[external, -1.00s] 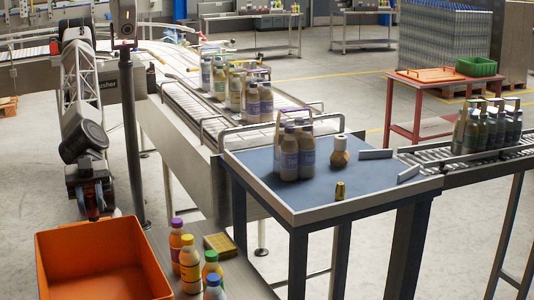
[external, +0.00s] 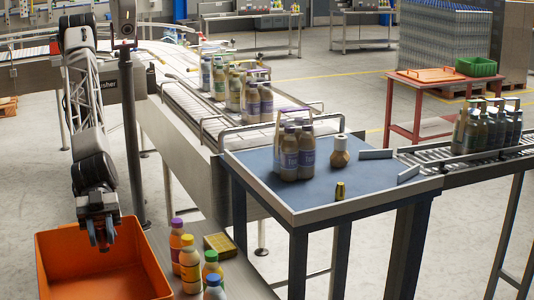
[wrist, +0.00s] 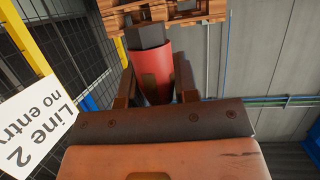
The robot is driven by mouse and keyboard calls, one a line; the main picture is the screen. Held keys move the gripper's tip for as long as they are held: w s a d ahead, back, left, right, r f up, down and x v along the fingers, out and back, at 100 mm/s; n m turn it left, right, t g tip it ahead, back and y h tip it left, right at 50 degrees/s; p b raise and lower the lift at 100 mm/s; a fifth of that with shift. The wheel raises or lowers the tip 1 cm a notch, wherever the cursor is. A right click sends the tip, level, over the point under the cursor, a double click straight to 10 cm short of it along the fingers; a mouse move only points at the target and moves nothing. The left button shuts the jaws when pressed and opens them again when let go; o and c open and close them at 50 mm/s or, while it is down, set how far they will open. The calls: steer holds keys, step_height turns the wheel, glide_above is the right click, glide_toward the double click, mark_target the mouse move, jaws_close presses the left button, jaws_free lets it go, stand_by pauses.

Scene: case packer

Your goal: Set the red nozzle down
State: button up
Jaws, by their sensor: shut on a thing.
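The red nozzle (wrist: 153,68) is a red cylinder with a dark block-like end, held between the two fingers of my gripper (wrist: 154,84) in the wrist view. My gripper is shut on it. In the external view my gripper (external: 103,238) hangs at the left, over the back part of the orange bin (external: 58,272) as seen from this camera. The nozzle cannot be made out clearly there. How high the gripper is above the bin is hard to tell.
Several capped bottles (external: 190,262) and a yellow box (external: 219,243) stand on the grey surface right of the bin. A blue-topped table (external: 265,165) holds a bottle pack (external: 295,155). A dark post (external: 132,130) stands close to my arm. The wrist view shows a sign (wrist: 40,125).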

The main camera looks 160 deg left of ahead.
steer(key=a+f, duration=0.3)
steer(key=f, duration=0.4)
steer(key=s+a+f+n+y, duration=0.1)
steer(key=a+f, duration=0.2)
steer(key=f, duration=0.5)
steer(key=shift+s, duration=0.15)
stand_by(3.2)
